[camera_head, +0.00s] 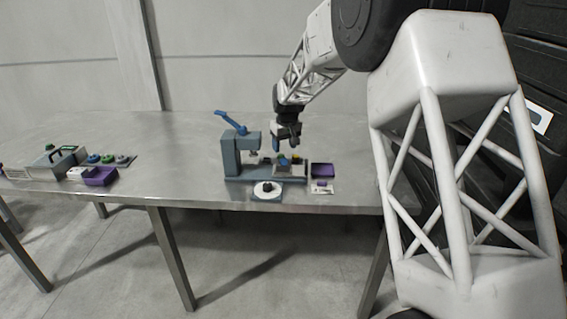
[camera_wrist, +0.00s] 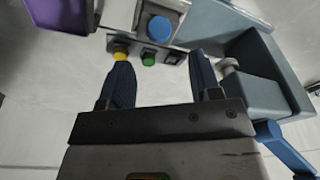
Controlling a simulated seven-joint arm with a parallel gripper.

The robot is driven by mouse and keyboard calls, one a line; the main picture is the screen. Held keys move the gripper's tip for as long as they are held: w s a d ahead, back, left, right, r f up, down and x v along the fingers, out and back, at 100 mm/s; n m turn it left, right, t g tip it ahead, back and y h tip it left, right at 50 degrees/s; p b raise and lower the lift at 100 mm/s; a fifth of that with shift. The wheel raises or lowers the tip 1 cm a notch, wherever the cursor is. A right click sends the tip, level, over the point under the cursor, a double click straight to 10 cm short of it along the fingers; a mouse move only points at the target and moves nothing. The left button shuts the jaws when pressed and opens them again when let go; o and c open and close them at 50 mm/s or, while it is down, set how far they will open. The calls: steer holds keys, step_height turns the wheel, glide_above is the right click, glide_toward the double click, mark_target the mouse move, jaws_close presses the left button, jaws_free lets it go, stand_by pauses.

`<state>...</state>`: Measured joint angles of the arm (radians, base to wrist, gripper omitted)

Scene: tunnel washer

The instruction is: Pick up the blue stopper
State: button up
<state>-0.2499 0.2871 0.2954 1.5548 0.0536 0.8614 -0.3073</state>
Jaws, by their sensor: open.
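The blue stopper appears to be the round blue piece (camera_wrist: 160,28) set in a grey square holder (camera_wrist: 171,10) in the wrist view. It lies beyond my fingertips, roughly in line with the gap between them, and nothing touches it. My gripper (camera_wrist: 161,72) is open and empty, with its two dark blue fingers spread. In the head view my gripper (camera_head: 287,143) hangs over the table beside the grey press (camera_head: 238,158).
A yellow button (camera_wrist: 121,53) and a green button (camera_wrist: 148,60) sit close to the fingertips. The press with its blue lever (camera_head: 231,121) stands close by. A grey box (camera_head: 52,162) is far left. The middle table is clear.

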mark_target(283, 159)
steer(key=shift+w+f, duration=0.1)
steer(key=shift+f, duration=0.6)
steer(key=shift+f, duration=0.1)
steer(key=shift+w+a+f, duration=0.15)
steer(key=shift+f, duration=1.1)
steer(key=shift+w+a+f, duration=0.1)
steer(key=shift+w+f, duration=0.05)
steer(key=shift+f, duration=1.1)
steer(key=shift+c, duration=0.3)
steer(key=c, duration=0.9)
steer(key=shift+r, duration=0.15)
